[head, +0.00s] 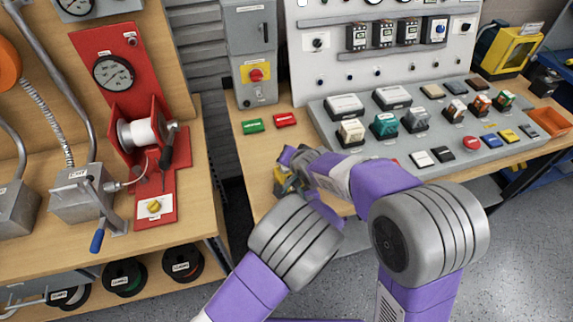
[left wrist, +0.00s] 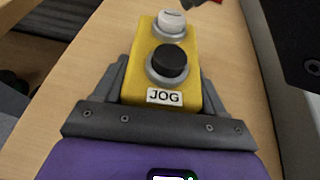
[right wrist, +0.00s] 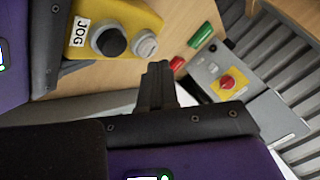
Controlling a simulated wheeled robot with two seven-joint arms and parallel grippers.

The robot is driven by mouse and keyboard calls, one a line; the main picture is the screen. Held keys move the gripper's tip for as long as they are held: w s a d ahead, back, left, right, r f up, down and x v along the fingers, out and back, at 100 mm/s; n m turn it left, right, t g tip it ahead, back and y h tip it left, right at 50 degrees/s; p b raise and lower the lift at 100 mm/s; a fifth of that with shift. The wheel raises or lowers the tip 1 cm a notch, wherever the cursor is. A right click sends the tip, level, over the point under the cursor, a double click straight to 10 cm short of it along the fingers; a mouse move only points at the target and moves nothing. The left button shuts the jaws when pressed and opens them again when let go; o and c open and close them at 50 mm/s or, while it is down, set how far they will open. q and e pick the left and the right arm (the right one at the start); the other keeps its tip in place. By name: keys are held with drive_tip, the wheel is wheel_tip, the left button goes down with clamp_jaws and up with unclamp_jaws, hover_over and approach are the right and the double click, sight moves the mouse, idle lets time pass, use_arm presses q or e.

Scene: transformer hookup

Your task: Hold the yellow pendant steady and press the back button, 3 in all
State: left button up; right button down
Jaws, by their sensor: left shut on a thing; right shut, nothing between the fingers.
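The yellow pendant (left wrist: 140,62) carries a JOG label, a black button (left wrist: 168,62) at the label end and a white button (left wrist: 171,22) at the far end. My left gripper (left wrist: 162,85) is shut on the pendant's sides, around the label end. In the right wrist view the pendant (right wrist: 128,14) shows at the upper left, with its black button (right wrist: 108,38) and white button (right wrist: 144,44). My right gripper (right wrist: 158,80) is shut and empty, its fingertips beside the white button with a gap in that picture. In the head view the arms mostly hide the pendant (head: 280,182).
A green block (head: 252,125) and a red block (head: 285,119) lie on the wooden table behind the pendant. A grey box with a red emergency button (head: 256,75) stands behind them. A sloped grey console (head: 330,118) with many switches is at the right.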

use_arm(q)
drive_tip(key=shift+w+d, duration=0.1)
drive_tip(key=shift+d, duration=0.05)
use_arm(e)
drive_tip(key=shift+s+a+r, duration=0.1)
drive_tip(key=shift+a+r, duration=0.15)
drive_tip(key=shift+r, duration=1.05)
drive_tip(key=shift+s+a+r, duration=0.1)
drive_tip(key=shift+a+r, duration=0.1)
drive_tip(key=shift+r, duration=1.05)
use_arm(q)
drive_tip(key=o, duration=1.3)
drive_tip(key=shift+o, duration=0.2)
drive_tip(key=shift+r, duration=0.1)
